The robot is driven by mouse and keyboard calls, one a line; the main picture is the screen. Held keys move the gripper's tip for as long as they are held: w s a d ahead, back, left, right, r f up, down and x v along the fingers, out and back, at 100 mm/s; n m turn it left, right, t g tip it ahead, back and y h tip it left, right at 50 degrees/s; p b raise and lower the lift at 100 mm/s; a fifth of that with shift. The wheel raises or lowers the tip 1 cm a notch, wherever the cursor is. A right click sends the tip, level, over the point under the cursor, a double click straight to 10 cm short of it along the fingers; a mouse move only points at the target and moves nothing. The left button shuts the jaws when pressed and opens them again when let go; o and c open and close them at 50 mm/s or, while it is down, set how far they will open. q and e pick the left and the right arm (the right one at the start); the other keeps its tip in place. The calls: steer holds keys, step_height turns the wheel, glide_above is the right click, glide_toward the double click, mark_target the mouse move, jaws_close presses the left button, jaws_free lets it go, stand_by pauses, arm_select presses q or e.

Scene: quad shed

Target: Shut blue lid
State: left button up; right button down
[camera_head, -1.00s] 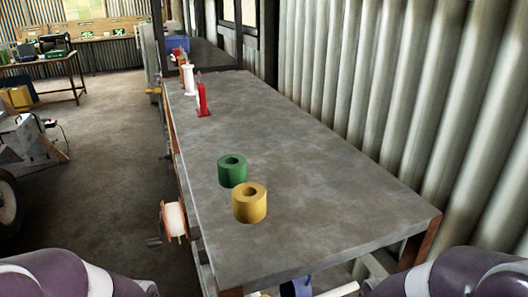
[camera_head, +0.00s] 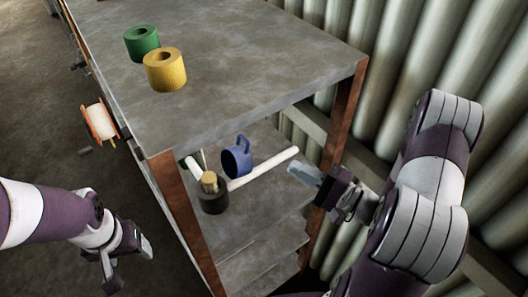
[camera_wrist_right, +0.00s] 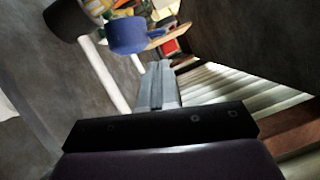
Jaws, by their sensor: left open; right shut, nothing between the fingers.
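I cannot make out a blue lid in the views now. A blue mug-like thing (camera_head: 237,158) with a loop on top is on the shelf under the tabletop; a blue round thing, likely the same, shows in the right wrist view (camera_wrist_right: 126,36). My right gripper (camera_head: 296,170) is shut and empty, to the right of the blue thing and apart from it, near the bench's front right leg. Its closed fingers (camera_wrist_right: 158,72) point towards the shelf in the right wrist view. My left gripper (camera_head: 130,264) is open and empty, out left of the bench.
A green roll (camera_head: 141,44) and a yellow roll (camera_head: 165,70) stand on the grey tabletop (camera_head: 245,60). A white bar (camera_head: 264,168) and a dark round pot (camera_head: 213,200) are by the shelf. A rusty leg (camera_head: 342,118) stands near my right gripper. Corrugated wall closes the right side.

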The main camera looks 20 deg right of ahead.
mark_target(240, 155)
arm_select(q)
steer(key=shift+r+p, duration=0.35)
steer(key=shift+r, duration=0.05)
arm_select(e)
steer(key=x, duration=0.9)
steer(key=shift+w+a, duration=0.25)
steer(key=shift+a, duration=0.05)
arm_select(q)
steer(key=shift+r, duration=0.1)
arm_select(e)
steer(key=shift+r, duration=0.15)
arm_select(q)
steer(key=shift+r+p, duration=0.5)
steer(key=shift+p, duration=0.1)
arm_select(e)
steer(key=shift+s+a+r+n, duration=0.15)
steer(key=shift+a+r+n, duration=0.1)
steer(key=shift+n, duration=0.15)
